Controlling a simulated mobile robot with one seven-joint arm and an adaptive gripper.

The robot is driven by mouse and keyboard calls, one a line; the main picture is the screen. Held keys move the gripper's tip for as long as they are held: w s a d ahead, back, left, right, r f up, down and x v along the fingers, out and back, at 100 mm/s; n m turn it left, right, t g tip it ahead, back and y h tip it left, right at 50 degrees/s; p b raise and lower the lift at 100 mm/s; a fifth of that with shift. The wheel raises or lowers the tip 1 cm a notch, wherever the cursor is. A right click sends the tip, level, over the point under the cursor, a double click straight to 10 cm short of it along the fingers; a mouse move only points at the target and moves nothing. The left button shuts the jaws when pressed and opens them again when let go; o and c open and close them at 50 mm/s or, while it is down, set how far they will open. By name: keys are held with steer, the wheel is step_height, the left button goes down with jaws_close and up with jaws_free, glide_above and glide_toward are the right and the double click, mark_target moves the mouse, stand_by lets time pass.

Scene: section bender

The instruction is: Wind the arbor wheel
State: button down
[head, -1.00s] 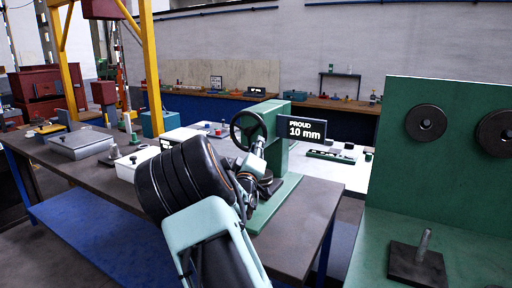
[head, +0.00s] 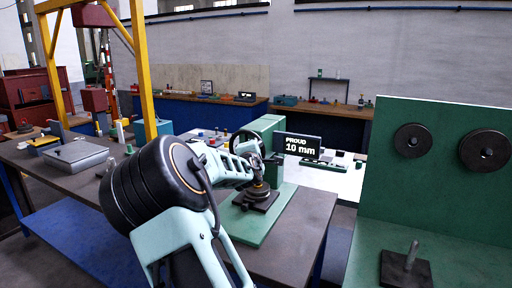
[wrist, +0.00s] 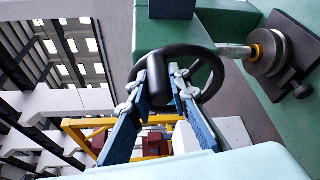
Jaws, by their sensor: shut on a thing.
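The arbor wheel is a black handwheel (head: 238,136) on the side of a green press-like machine (head: 270,128) on the dark bench. In the wrist view the wheel (wrist: 213,62) fills the middle, with a black cylindrical handle (wrist: 158,88) standing out towards me. My gripper (wrist: 162,78) is shut on this handle, one blue finger on each side. In the head view my arm's end (head: 250,158) reaches the wheel and hides part of it and most of the fingers. A black sign (head: 301,145) beside the machine reads "PROUD 10 mm".
Stacked discs (wrist: 268,52) on a shaft sit on a dark block on the machine's green base (head: 262,226). A green panel (head: 440,185) with dark rollers stands at the right. A grey case (head: 75,155) lies on the bench at left.

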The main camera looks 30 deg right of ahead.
steer(key=shift+w+a+r+n+g+p, duration=0.3)
steer(key=shift+r+n+p, duration=0.15)
steer(key=shift+n, duration=0.2)
steer(key=shift+w+a+r+n+g+p, duration=0.15)
steer(key=shift+w+r+n+g+p, duration=0.2)
steer(key=shift+r+n, duration=0.25)
steer(key=shift+a, duration=0.1)
steer(key=c, duration=1.8)
jaws_free()
steer(key=shift+f, duration=0.15)
steer(key=shift+s, duration=0.1)
steer(key=v, duration=1.1)
steer(key=shift+s+a, duration=0.15)
steer(key=shift+s, duration=0.25)
